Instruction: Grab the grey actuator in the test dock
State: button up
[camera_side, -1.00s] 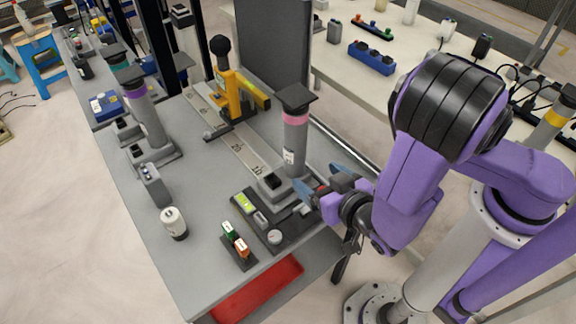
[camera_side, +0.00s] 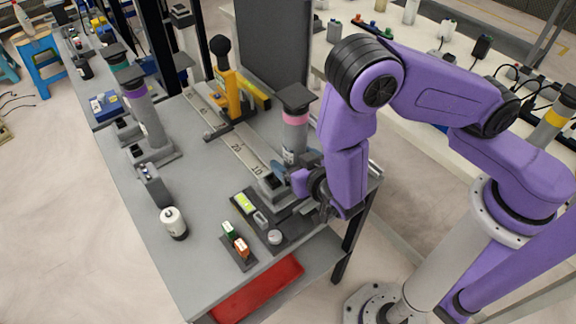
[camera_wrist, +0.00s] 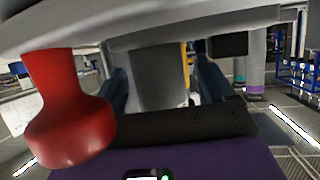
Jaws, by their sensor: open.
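A grey upright cylinder with a pink band (camera_side: 295,118), which looks like the actuator in its dock, stands at the right of the grey bench under a black square top. Its lower part is partly hidden by my gripper. My gripper (camera_side: 296,168) is open low beside this cylinder, with blue fingers on either side of its lower part. In the wrist view, a broad grey body (camera_wrist: 158,82) shows between the two dark blue fingers of my gripper (camera_wrist: 163,88). I cannot tell whether the fingers touch it.
A red knob-shaped thing (camera_wrist: 72,115) is close at left in the wrist view. A yellow clamp (camera_side: 233,95) stands behind.

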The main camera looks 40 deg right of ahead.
aim_at(294, 152)
jog(key=shift+w, duration=0.1)
grip_shut()
jog(key=shift+r, duration=0.1)
jog(key=shift+r, duration=0.45)
notch_tip(294, 152, up, 2)
jog(key=s+d+r, duration=0.6)
jog(key=s+r, duration=0.4)
jog(key=s, duration=0.2)
jog(key=shift+s+d, duration=0.2)
jog(key=shift+d, duration=0.05)
